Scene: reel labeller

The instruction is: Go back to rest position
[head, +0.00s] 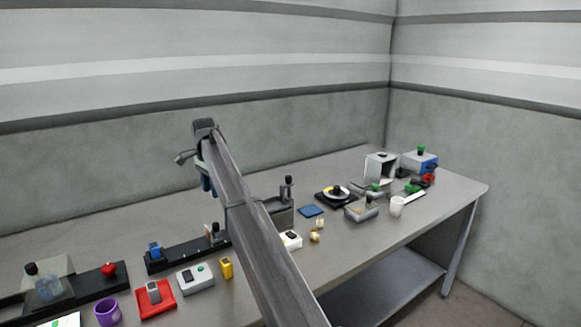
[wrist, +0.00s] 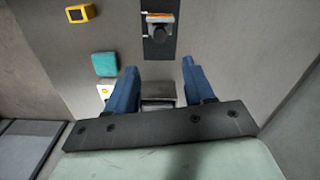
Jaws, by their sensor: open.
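My arm reaches across the head view from the bottom middle up to the left. My gripper (head: 208,186) hangs at its far end above the back part of the table (head: 345,262). In the wrist view the two blue fingers of my gripper (wrist: 160,68) stand wide apart with nothing held between them. A dark device with an orange strip (wrist: 160,22) lies beyond the fingertips, apart from them. A grey block shows between the fingers lower down; I cannot tell its distance.
In the wrist view a teal pad (wrist: 105,63) and a yellow block (wrist: 80,13) lie left. In the head view a purple cup (head: 108,312), red holder (head: 155,299) and black rail stand front left. A reel device (head: 336,193) and white cup (head: 397,207) stand right. A wall rises behind.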

